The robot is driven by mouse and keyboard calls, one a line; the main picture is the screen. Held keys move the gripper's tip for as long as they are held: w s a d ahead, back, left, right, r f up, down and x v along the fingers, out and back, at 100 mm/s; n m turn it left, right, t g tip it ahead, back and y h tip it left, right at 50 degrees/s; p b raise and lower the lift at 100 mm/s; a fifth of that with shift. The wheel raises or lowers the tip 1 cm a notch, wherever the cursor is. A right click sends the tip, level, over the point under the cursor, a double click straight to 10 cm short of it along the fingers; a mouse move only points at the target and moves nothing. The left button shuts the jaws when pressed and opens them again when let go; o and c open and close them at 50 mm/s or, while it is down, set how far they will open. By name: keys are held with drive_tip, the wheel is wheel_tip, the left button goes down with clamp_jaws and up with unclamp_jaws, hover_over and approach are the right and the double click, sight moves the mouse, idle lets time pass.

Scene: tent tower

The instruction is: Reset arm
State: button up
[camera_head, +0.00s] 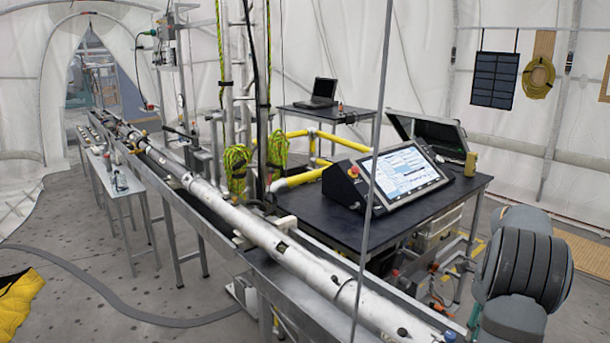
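Grey, rounded, ribbed links of my arm (525,265) show at the lower right edge of the head view, in front of the dark table's right end. The rest of my arm is out of the frame. My gripper does not show, so whether it is open or shut is hidden.
A long white tube (265,232) lies in a metal trough across the middle. A dark table (335,215) carries a control console (405,175) and an open case (430,137). A laptop (322,92) stands behind. A hose (110,300) crosses the floor at left.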

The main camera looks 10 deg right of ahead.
drive_tip(key=shift+f, duration=0.85)
drive_tip(key=shift+r, duration=0.1)
